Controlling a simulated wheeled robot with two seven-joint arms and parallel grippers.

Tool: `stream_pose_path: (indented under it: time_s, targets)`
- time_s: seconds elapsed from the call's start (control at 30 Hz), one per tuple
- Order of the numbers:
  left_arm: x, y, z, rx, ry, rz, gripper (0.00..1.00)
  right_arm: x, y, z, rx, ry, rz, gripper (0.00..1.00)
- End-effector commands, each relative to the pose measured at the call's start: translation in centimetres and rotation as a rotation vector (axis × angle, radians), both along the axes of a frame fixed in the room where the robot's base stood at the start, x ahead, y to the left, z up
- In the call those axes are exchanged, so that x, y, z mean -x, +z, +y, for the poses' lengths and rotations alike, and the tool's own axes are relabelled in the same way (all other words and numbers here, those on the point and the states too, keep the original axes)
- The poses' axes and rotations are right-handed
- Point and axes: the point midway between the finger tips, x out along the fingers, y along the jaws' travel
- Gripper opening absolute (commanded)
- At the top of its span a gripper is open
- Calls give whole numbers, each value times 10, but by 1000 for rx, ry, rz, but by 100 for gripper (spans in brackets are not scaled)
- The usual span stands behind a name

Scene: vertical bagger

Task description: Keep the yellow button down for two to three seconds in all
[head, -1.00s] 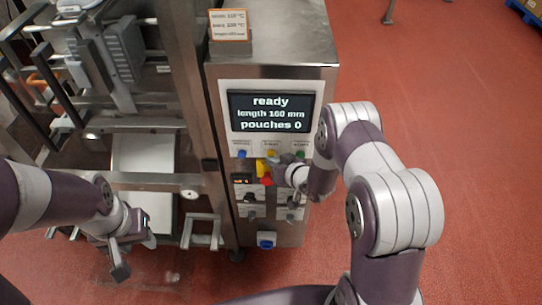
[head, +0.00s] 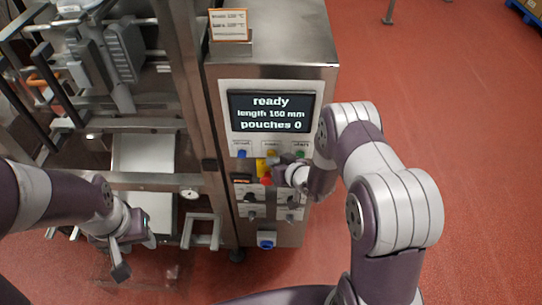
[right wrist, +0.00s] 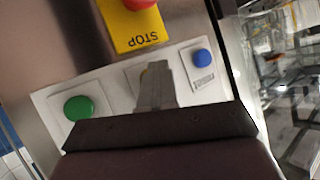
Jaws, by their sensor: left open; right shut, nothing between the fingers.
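The yellow button (head: 271,153) sits in the middle of a row on the control panel, between a blue button (head: 241,154) and a green button (head: 300,154). My right gripper (head: 278,161) is shut and empty, with its tips at the yellow button. My left gripper (head: 132,256) is open and empty at the lower left, away from the panel.
The screen (head: 270,112) reads "ready", "length 160 mm", "pouches 0". A red stop button (head: 266,180) on a yellow plate (right wrist: 137,35) lies just below the row. Knobs and a lower blue switch (head: 266,240) are further down. Open red floor lies to the right.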

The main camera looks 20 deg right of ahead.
Motion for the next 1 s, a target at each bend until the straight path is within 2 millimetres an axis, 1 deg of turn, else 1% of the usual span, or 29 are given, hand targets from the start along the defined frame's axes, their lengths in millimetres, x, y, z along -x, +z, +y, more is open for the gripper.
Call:
stream_pose_path:
  time_s: [0.67, 1.0]
  targets:
    - [0, 0, 0, 0, 0, 0, 43, 0, 1, 0, 0, 0, -1, 0]
    - [0, 5, 0, 0, 0, 0, 43, 16, 1, 5, 0, 0, -1, 0]
